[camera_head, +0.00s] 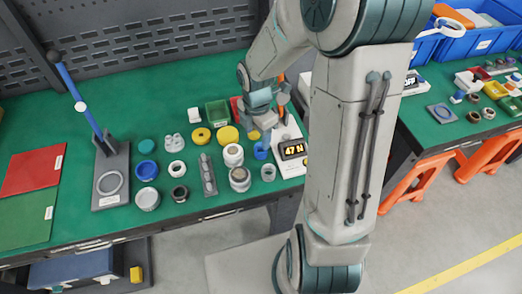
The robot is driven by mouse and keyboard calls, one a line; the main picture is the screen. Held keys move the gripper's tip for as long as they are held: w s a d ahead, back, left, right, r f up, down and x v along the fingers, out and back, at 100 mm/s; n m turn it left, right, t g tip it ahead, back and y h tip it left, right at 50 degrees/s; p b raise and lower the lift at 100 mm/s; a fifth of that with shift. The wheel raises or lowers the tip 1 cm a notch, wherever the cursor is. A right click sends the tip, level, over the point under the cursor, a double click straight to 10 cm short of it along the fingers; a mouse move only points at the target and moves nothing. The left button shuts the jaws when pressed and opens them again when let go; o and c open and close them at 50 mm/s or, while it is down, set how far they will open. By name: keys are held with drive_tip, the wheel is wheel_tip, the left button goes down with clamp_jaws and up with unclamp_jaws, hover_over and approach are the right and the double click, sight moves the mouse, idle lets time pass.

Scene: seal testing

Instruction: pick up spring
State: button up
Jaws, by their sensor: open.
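I cannot pick out the spring with certainty. A small grey-green round part (268,173) stands near the front edge of the green bench, but its coils are too small to make out. My gripper (264,124) hangs over the bench, behind and above that part, pointing down. It is open, and I see nothing held in it. A blue part (261,151) shows just below the fingers; I cannot tell its distance from them. My arm hides part of the bench to the right.
A tester with a "47 N" display (293,149) stands close to the right of the gripper. A blue-handled press (110,175) stands farther left.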

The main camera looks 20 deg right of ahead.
drive_tip(key=f, duration=0.4)
drive_tip(key=d+f, duration=0.1)
drive_tip(key=f, duration=0.2)
drive_tip(key=shift+s+f, duration=0.1)
drive_tip(key=shift+s, duration=0.05)
drive_tip(key=shift+c, duration=0.3)
drive_tip(key=c, duration=1)
